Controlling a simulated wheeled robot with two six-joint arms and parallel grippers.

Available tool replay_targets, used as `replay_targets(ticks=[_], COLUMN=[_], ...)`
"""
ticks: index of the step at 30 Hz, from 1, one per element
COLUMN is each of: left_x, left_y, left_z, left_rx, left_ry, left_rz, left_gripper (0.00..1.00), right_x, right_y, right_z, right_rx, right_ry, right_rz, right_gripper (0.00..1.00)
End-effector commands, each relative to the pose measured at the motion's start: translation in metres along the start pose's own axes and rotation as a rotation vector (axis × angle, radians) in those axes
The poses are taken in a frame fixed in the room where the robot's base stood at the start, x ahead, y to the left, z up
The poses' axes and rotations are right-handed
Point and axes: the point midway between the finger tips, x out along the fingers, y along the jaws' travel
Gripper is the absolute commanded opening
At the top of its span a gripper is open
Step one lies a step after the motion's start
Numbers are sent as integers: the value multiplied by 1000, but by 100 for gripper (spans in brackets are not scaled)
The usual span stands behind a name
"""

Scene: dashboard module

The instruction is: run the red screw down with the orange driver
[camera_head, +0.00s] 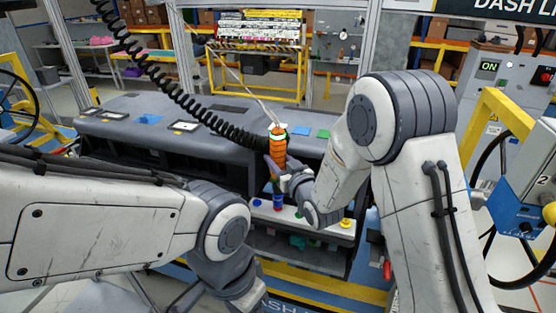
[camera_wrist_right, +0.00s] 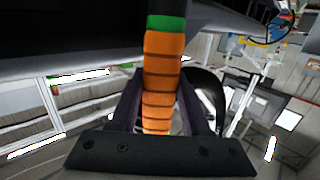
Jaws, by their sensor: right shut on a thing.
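The orange driver (camera_head: 278,146) stands upright over the front ledge of the dashboard module (camera_head: 165,125), with a coiled black cable and a thin pale line reaching its upper end. My right gripper (camera_head: 281,173) is shut on the driver's handle. In the right wrist view the ribbed orange handle (camera_wrist_right: 162,85) with a green band runs between the fingers of my right gripper (camera_wrist_right: 158,110). The driver's blue lower end (camera_head: 278,196) reaches down to the ledge, with a little red at its foot. I cannot clearly make out the red screw there. My left gripper (camera_head: 240,290) is low in front; its fingertips are unclear.
On the pale ledge (camera_head: 312,221) a blue knob (camera_head: 257,202) lies left of the driver and a yellow knob (camera_head: 346,223) lies at the right. Blue and green pads lie on the module's top. A yellow frame and a blue machine stand at the right.

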Motion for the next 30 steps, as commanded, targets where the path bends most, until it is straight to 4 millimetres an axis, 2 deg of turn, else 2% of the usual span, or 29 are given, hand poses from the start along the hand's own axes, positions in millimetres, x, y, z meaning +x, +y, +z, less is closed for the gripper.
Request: replay_targets(ticks=[30], left_x=[10], left_y=[-1], left_z=[0], left_rx=[0], left_ry=[0], left_rz=[0], left_gripper=[50], right_x=[0], right_y=[1], right_z=[8], right_rx=[2], right_ry=[1], right_rz=[3], right_gripper=[0])
